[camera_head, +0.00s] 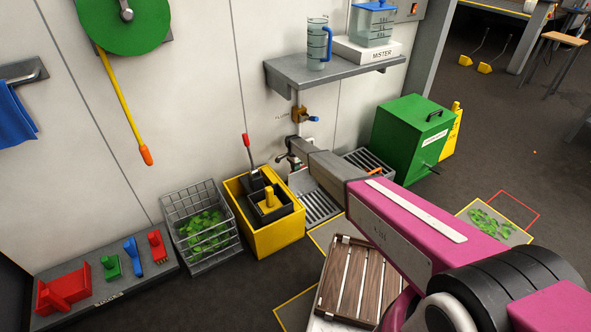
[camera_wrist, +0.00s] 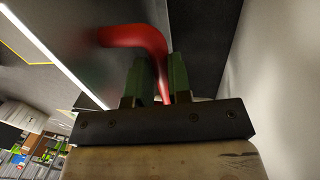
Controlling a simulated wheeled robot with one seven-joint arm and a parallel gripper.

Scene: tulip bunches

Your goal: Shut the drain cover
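Two slatted metal grates lie at the foot of the wall in the head view, one left of my arm (camera_head: 321,209) and one behind it (camera_head: 357,157). I cannot tell which part is the drain cover or whether it is open. An orange-red handle (camera_head: 375,171) shows by the right grate. My gripper (camera_head: 284,157) is near the wall above the left grate, small and partly unclear. In the wrist view, a red bent bar (camera_wrist: 139,36) runs down between the green fingers of my gripper (camera_wrist: 156,75). Whether they clamp it is unclear.
A yellow bin (camera_head: 281,237) with a red-handled lever (camera_head: 248,148) stands left of the left grate. A wire basket (camera_head: 184,212) stands beyond it. A green box (camera_head: 408,130) is on the right. A grey shelf (camera_head: 335,76) juts from the wall above.

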